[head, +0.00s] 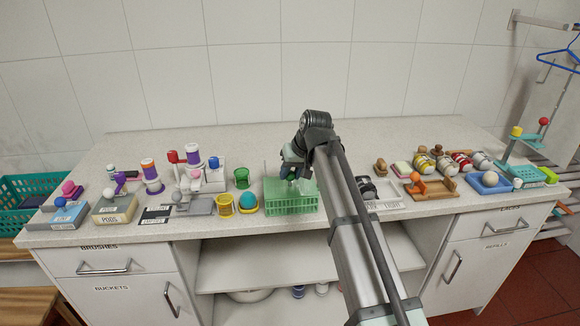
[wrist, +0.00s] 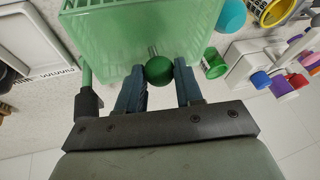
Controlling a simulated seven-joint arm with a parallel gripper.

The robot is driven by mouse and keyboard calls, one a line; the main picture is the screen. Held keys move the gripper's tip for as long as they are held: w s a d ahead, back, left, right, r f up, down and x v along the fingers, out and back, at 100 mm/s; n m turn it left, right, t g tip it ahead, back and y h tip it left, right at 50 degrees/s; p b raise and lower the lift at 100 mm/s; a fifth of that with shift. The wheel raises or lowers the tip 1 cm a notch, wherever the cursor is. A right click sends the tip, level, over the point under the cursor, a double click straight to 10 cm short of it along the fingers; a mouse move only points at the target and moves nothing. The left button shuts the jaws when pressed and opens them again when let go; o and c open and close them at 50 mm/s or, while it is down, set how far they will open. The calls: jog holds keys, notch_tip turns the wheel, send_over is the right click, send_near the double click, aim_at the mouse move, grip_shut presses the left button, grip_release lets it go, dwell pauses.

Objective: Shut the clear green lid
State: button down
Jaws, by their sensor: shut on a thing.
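A green slatted basket (head: 290,200) stands near the front edge of the counter, left of my arm. My gripper (head: 297,170) is low over its back part. In the wrist view, a clear green panel (wrist: 165,28), which looks like the lid, fills the top middle. A round dark green knob (wrist: 159,70) on a short stem stands out from it. My gripper (wrist: 159,76) has one blue finger on each side of this knob and is shut on it. In the head view the knob is hidden by my gripper, and the lid's tilt is hard to tell.
A white tray (head: 388,205) lies right of my arm. Several brushes and jars crowd both sides of the counter.

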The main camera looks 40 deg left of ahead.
jog(key=shift+s+d, duration=0.2)
jog(key=c, duration=1.1)
grip_release()
jog(key=o, duration=0.3)
jog(key=shift+o, duration=0.2)
jog(key=shift+r, duration=0.1)
jog(key=w+v, duration=0.1)
jog(key=v, duration=1.2)
jog(key=shift+s+r, duration=0.3)
jog(key=shift+s, duration=0.2)
jog(key=shift+d+f, duration=0.1)
jog(key=shift+d, duration=0.05)
